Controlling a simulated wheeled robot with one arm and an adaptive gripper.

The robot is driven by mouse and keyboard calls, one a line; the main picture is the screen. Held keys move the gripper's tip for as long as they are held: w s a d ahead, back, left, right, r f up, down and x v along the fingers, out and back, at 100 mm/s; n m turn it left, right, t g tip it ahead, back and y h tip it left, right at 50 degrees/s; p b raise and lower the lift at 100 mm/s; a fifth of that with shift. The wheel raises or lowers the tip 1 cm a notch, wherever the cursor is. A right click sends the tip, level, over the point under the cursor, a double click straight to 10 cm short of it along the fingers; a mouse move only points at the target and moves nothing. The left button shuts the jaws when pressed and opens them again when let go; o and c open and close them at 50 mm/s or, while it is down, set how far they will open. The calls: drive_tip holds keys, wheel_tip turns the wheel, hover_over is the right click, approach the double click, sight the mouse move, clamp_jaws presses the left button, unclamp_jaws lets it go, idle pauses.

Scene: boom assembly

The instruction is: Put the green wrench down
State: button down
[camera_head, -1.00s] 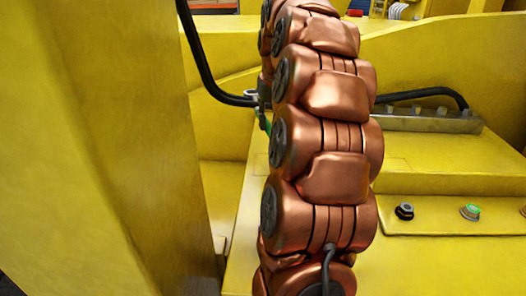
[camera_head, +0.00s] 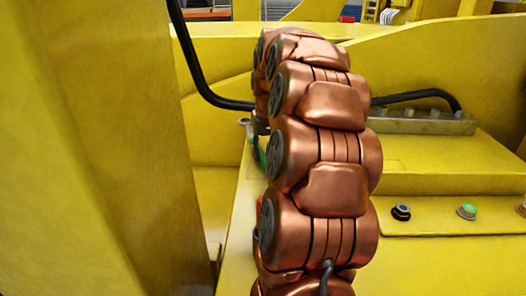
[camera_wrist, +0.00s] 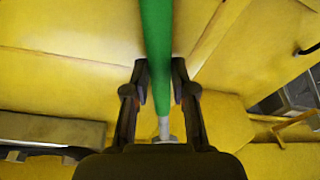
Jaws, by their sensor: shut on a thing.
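The green wrench (camera_wrist: 156,45) runs down the middle of the wrist view, between the two dark fingers of my gripper (camera_wrist: 158,82). My gripper is shut on its green handle, and a grey metal end shows below the fingers. In the head view, a small green part of the wrench (camera_head: 259,155) shows at the left edge of my copper-coloured arm. My arm hides the gripper and most of the wrench there. Yellow surfaces lie behind the wrench in the wrist view; I cannot tell whether it touches them.
A tall yellow post (camera_head: 95,150) fills the left of the head view. A black hose (camera_head: 192,60) hangs beside it. A grey metal strip (camera_head: 420,122) lies on the right, above a yellow ledge with bolts (camera_head: 401,212), (camera_head: 467,211). The flat yellow surface at lower right is clear.

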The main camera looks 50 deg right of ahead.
sight(265, 157)
drive_tip(key=shift+f, duration=0.2)
drive_tip(key=c, duration=1)
unclamp_jaws()
drive_tip(key=shift+o, duration=0.2)
drive_tip(key=shift+r+b, duration=0.3)
drive_tip(key=shift+r, duration=0.45)
drive_tip(key=r, duration=0.2)
drive_tip(key=s+r+b, duration=0.1)
drive_tip(key=r, duration=0.1)
drive_tip(key=r+b, duration=0.1)
drive_tip(key=r, duration=0.2)
drive_tip(key=shift+s+a, duration=0.15)
drive_tip(key=shift+a, duration=0.05)
drive_tip(key=shift+s+a+r+b, duration=0.1)
drive_tip(key=shift+s+r+b, duration=0.15)
drive_tip(key=shift+r, duration=0.7)
drive_tip(key=shift+s+a+r+b, duration=0.1)
drive_tip(key=shift+s+r+b, duration=0.1)
drive_tip(key=shift+r, duration=0.7)
